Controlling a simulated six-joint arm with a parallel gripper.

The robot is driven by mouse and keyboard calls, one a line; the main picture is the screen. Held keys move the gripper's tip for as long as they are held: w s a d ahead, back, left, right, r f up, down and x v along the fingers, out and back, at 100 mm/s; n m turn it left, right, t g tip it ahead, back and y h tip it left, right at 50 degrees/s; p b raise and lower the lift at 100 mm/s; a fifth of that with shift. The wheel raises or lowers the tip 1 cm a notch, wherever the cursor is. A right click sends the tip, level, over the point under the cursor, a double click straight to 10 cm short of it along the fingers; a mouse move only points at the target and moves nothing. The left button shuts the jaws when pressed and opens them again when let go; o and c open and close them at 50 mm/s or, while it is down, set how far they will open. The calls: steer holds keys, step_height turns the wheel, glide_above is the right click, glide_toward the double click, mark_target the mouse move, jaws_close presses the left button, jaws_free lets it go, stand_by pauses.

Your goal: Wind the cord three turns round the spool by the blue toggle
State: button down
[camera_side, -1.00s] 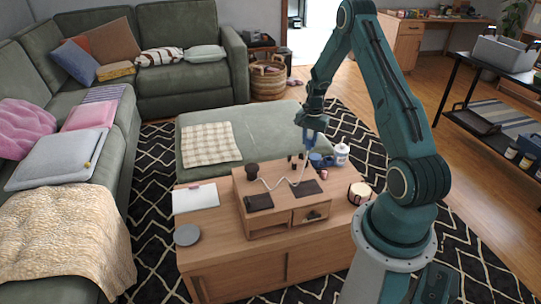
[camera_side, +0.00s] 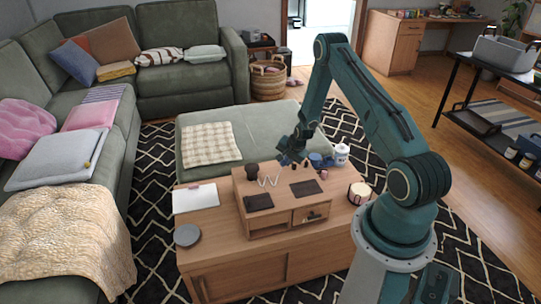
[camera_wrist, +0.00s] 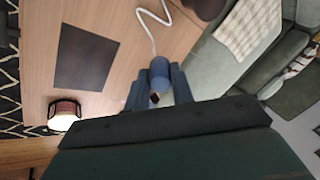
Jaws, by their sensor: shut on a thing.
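My gripper (camera_side: 287,161) is shut on the blue toggle (camera_wrist: 160,73), which sits between the two fingers in the wrist view. The white cord (camera_wrist: 151,32) runs from the toggle in bends toward a dark round thing, apparently the spool (camera_wrist: 205,6), partly cut off at the top edge. In the side view the dark spool (camera_side: 251,170) stands upright at the back left of the wooden box, and the cord (camera_side: 268,182) zigzags just to its right. My gripper is to the right of the spool, above the box's back edge. Any turns round the spool are too small to tell.
The wooden box (camera_side: 285,217) stands on a low cabinet. Two dark flat pads (camera_side: 258,202) (camera_side: 306,187) lie on its top. Small dark pegs, a blue mug (camera_side: 316,160) and a white jar (camera_side: 341,154) are at the back right. A candle (camera_side: 359,193) stands at right.

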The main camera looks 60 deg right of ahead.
steer(key=shift+w+a+f, duration=0.1)
steer(key=shift+f, duration=0.05)
steer(key=shift+w+a, duration=0.1)
